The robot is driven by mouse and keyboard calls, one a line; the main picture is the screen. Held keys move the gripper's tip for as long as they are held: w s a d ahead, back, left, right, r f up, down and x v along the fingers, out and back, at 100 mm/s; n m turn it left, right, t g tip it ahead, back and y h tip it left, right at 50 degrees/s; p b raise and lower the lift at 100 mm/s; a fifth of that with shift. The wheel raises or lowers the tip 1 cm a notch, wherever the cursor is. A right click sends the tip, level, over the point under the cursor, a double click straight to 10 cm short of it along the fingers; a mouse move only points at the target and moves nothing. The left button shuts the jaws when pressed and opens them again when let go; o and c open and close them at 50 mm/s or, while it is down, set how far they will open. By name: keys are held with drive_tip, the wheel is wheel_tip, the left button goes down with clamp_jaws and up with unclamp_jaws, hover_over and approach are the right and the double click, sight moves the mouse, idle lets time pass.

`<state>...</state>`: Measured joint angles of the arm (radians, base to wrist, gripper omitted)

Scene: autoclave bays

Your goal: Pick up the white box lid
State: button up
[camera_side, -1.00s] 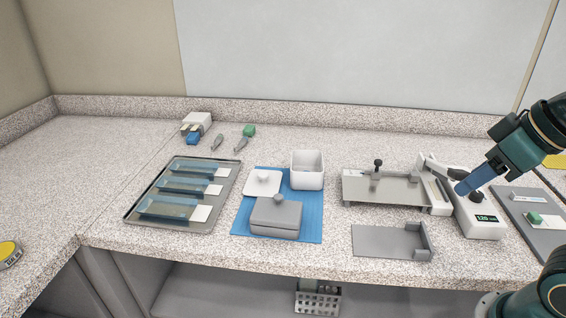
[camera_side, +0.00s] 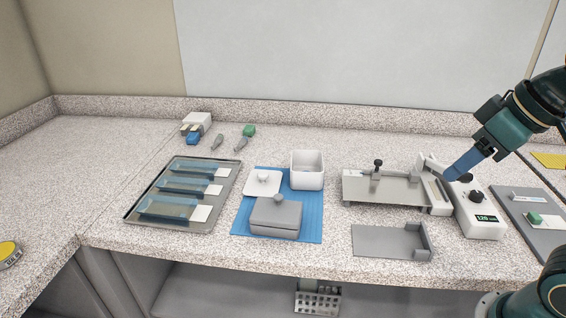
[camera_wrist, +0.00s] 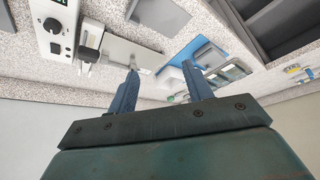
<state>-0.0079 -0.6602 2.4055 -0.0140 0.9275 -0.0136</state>
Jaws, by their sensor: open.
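The white box lid (camera_side: 263,182) lies flat on the blue mat (camera_side: 312,229), with a small knob on top. The open white box (camera_side: 307,178) stands beside it to the right. A grey lidded box (camera_side: 276,217) sits just in front of the lid on the same mat. My gripper (camera_side: 455,176) is in the air above the sealing device at the right, well to the right of the lid. In the wrist view my gripper (camera_wrist: 160,78) shows two blue fingers spread apart with nothing between them. I cannot make out the lid clearly in the wrist view.
A metal tray (camera_side: 134,219) with several blue-and-white pouches lies left of the mat. The metal-plated device (camera_side: 375,190) and its control unit (camera_side: 484,222) stand to the right. A grey bracket plate (camera_side: 385,241) lies in front. Small tools (camera_side: 217,142) lie at the back left.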

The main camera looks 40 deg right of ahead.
drive_tip(key=w+a+r+n+g, duration=0.1)
drive_tip(key=w+a+r+n, duration=0.15)
drive_tip(key=w, duration=0.75)
drive_tip(key=w+a+r+n+g, duration=0.1)
drive_tip(key=w+a+r, duration=0.15)
drive_tip(key=w, duration=0.75)
drive_tip(key=w+a+f+n+g, duration=0.1)
drive_tip(key=w+a+f, duration=0.1)
drive_tip(key=w+f, duration=0.3)
drive_tip(key=w+a+f+n+g, duration=0.1)
drive_tip(key=w+f, duration=0.4)
drive_tip(key=w, duration=0.9)
drive_tip(key=shift+w+a+f+n+y, duration=0.15)
drive_tip(key=shift+a+f+n+y, duration=0.25)
drive_tip(key=shift+a, duration=0.5)
hover_over(267, 174)
drive_tip(key=shift+f, duration=4.15)
